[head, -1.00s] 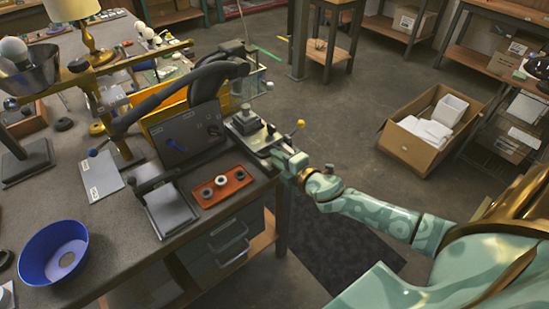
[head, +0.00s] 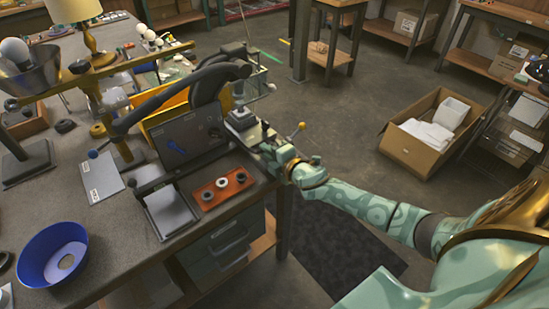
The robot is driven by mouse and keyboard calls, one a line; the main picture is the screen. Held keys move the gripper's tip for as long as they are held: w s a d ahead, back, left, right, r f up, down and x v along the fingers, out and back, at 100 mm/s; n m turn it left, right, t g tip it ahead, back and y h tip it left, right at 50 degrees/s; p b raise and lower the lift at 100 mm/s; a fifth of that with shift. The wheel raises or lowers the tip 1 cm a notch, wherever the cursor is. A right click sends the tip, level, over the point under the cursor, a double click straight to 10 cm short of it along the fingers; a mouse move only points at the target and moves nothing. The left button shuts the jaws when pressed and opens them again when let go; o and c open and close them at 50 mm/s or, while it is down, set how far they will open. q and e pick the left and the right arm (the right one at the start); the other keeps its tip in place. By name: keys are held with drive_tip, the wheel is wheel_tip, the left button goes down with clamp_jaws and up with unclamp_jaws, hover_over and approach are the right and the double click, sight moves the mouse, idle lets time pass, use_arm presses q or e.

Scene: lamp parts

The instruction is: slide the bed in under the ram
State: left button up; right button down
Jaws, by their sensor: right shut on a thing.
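The press is a dark machine with a large black curved head (head: 208,82) on the bench. The bed (head: 256,133) is a pale metal slide at the right side of the press, carrying a small dark block (head: 240,117). The bed reaches out toward the bench's right edge, next to the press's grey front panel. My right gripper (head: 272,150) is shut on the outer end of the bed. Its fingertips are small and partly hidden. The ram cannot be made out clearly behind the head and panel. My left gripper is out of view.
A red tray (head: 223,187) with several round parts lies in front of the press. A thin rod with a yellow ball (head: 301,126) stands by the bed. A blue bowl (head: 52,256) and a brass lamp arm (head: 110,62) are at left.

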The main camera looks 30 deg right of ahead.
drive_tip(key=c, duration=1.8)
unclamp_jaws()
drive_tip(key=shift+r, duration=0.1)
drive_tip(key=shift+o, duration=0.2)
drive_tip(key=shift+w, duration=0.25)
drive_tip(key=p+v, duration=0.2)
drive_tip(key=v, duration=1.4)
drive_tip(key=shift+s+d, duration=0.1)
drive_tip(key=shift+s, duration=0.05)
